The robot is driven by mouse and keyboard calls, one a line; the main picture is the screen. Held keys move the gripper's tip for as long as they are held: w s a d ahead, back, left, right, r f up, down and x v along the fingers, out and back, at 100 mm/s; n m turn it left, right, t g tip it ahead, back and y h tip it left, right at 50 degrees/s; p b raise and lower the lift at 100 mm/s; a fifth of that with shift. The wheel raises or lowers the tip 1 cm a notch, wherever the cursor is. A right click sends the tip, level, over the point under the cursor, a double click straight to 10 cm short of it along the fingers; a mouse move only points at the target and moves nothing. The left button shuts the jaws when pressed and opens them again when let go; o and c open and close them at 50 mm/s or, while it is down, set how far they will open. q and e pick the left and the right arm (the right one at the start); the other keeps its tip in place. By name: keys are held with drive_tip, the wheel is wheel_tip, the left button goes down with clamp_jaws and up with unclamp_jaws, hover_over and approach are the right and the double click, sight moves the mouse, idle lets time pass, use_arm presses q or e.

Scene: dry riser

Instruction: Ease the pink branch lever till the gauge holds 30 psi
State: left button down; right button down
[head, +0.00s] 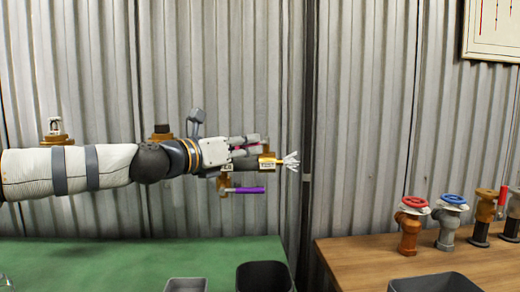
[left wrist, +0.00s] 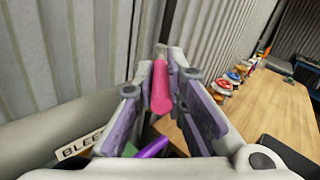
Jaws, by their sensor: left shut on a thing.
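The pink branch lever (left wrist: 160,88) shows in the left wrist view between the two fingers of my left gripper (left wrist: 160,80). In the head view only a little pink shows between the fingers of this gripper (head: 254,145), which is shut on the lever in front of the corrugated wall. A brass outlet (head: 268,160) beside the fingers has a white spray (head: 290,161) at its right end. A purple lever (head: 247,190) lies level just below. I cannot make out a gauge reading. My right gripper is not in view.
A brass fitting with a small white-faced part (head: 55,127) stands behind my left arm. Several valves, one with a red handwheel (head: 414,202), stand on a wooden bench (head: 350,255) at right.

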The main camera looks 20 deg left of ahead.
use_arm(q)
drive_tip(key=shift+r, duration=0.1)
drive_tip(key=c, duration=1.6)
unclamp_jaws()
drive_tip(key=shift+c, duration=0.2)
drive_tip(key=v, duration=0.7)
drive_tip(key=shift+s, duration=0.2)
